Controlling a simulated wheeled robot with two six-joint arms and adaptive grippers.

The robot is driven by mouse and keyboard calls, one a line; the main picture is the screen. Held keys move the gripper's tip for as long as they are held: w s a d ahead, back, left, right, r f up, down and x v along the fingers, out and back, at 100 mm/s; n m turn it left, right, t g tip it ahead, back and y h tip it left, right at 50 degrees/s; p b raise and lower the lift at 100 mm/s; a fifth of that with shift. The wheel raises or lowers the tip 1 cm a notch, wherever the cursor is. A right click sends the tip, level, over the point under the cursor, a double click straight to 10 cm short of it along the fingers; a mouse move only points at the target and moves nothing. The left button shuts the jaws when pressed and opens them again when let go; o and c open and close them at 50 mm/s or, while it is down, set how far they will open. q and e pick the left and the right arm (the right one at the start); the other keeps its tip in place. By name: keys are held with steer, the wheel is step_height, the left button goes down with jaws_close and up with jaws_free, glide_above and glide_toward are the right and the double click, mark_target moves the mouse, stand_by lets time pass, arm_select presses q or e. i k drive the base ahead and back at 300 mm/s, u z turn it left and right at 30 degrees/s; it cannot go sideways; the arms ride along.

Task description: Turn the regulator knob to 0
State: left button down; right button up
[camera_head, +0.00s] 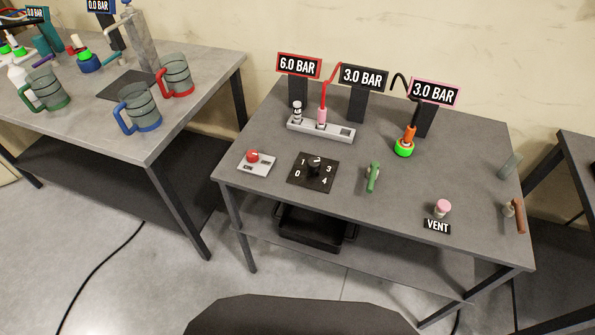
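The regulator knob (314,164) is a small black knob on a square black plate (309,186) on the grey table. White numbers 0, 1, 3 and 4 are printed around it, with 0 at the left front. A light mark on the knob seems to face the back, between 1 and 3, but it is too small to be sure. Behind it, signs read 6.0 BAR (298,66), 3.0 BAR (363,78) and 3.0 BAR (434,93). Neither of my grippers is in view.
A red button box (257,162) stands left of the plate, and a green-handled part (373,177) stands right. A pink knob (443,208) sits behind the VENT label. A grey manifold (340,133) lies behind. Mugs stand on the left table (195,103).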

mark_target(314, 164)
steer(key=z, duration=0.55)
steer(key=k, duration=1.25)
steer(key=z, duration=1.2)
steer(key=i, duration=0.9)
steer(key=u, duration=0.5)
steer(key=i, duration=0.8)
steer(key=u, duration=0.7)
